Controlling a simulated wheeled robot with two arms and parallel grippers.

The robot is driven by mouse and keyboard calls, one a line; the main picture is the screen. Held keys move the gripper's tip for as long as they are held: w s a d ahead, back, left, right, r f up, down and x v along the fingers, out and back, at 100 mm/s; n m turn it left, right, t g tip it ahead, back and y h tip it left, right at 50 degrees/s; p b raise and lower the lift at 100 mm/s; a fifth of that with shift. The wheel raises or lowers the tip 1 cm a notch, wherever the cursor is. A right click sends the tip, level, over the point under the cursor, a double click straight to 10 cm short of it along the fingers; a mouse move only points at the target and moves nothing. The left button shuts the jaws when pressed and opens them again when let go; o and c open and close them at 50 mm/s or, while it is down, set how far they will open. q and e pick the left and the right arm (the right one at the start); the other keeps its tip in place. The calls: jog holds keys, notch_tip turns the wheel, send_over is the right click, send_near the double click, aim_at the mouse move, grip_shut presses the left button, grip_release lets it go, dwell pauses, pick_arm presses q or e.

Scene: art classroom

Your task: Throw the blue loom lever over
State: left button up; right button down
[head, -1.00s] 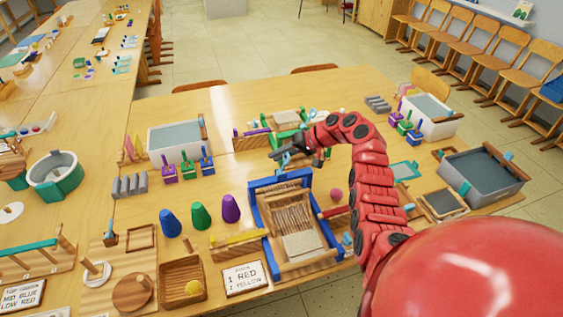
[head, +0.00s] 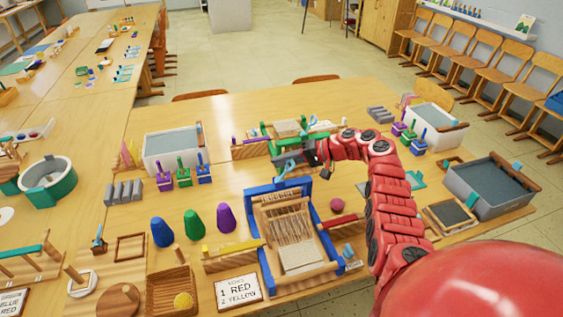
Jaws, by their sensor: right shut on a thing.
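The blue loom (head: 253,213) stands on the near table with a wooden frame, strung threads and a piece of pale cloth inside. Its light blue lever (head: 286,169) rises at the back beam. My right arm comes in from the right and bends over behind the loom. My right gripper (head: 294,158), dark and small in the view, is at the lever's upper end and is shut on it; the fingertips are hard to make out. My left gripper is out of view.
A green loom (head: 285,147) stands close behind the gripper. A purple cone (head: 226,218) and other cones stand left of the blue loom; a pink ball (head: 337,204) lies right of it. A sign (head: 237,291) and a wooden box (head: 173,293) are in front left.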

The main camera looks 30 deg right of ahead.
jog(key=c, duration=0.8)
grip_release()
jog(key=shift+f, duration=0.1)
jog(key=shift+c, duration=0.2)
jog(key=b+v, duration=0.3)
jog(key=v, duration=1.4)
jog(key=shift+s+b, duration=0.15)
jog(key=shift+b, duration=0.2)
jog(key=shift+r, duration=0.25)
